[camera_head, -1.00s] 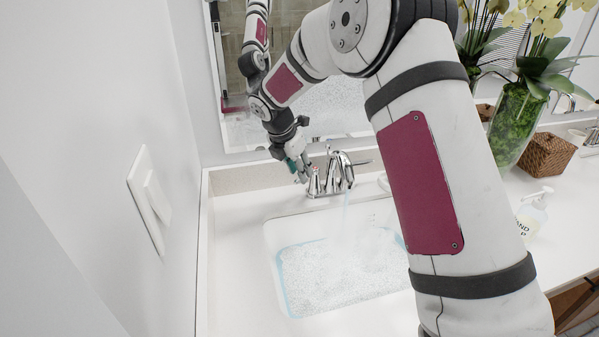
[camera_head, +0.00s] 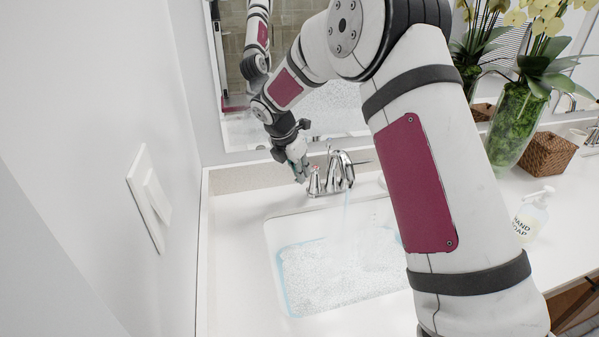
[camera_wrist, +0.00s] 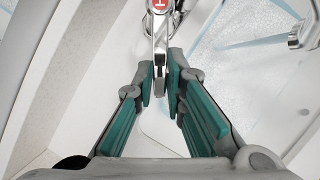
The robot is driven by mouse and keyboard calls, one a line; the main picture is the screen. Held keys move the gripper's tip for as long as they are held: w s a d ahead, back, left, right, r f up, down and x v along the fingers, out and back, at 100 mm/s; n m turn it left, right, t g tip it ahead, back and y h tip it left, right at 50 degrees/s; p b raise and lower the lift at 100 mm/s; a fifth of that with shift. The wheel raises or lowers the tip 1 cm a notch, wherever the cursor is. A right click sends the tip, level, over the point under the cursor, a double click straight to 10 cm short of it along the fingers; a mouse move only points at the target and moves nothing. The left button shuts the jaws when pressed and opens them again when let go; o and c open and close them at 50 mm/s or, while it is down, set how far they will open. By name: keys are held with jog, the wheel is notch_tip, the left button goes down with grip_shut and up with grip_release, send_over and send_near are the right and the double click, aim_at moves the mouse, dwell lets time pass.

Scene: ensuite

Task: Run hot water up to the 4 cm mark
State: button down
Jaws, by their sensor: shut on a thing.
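The chrome faucet (camera_head: 340,170) stands at the back of the white sink, and a thin stream of water (camera_head: 346,210) falls from its spout. The basin (camera_head: 283,237) holds water with a pale, speckled surface and a blue edge line. My gripper (camera_head: 301,178) is at the faucet's left handle. In the wrist view my gripper (camera_wrist: 161,84) has its teal pads shut on the hot handle (camera_wrist: 160,50), a chrome lever with a red H cap (camera_wrist: 159,5). The spout (camera_wrist: 296,38) shows at the upper right there. No 4 cm mark can be made out.
A wall with a light switch (camera_head: 150,197) is close on the left, and a mirror (camera_head: 236,100) is behind the faucet. A soap bottle (camera_head: 531,215), a woven box (camera_head: 547,155) and an orchid vase (camera_head: 514,125) stand on the right counter.

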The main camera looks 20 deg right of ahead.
jog(key=w+m+b, duration=0.1)
jog(key=m+b, duration=0.1)
jog(key=w+m+g+b, duration=0.1)
jog(key=m+b, duration=0.1)
jog(key=b, duration=0.1)
jog(key=w+a+m+g+h+b, duration=0.1)
jog(key=w+m+b, duration=0.1)
jog(key=shift+a+m, duration=0.1)
jog(key=shift+m, duration=0.3)
jog(key=shift+w, duration=0.1)
dwell(0.3)
jog(key=c, duration=1.6)
grip_release()
jog(key=shift+c, duration=0.2)
jog(key=v, duration=1.2)
jog(key=shift+w, duration=0.2)
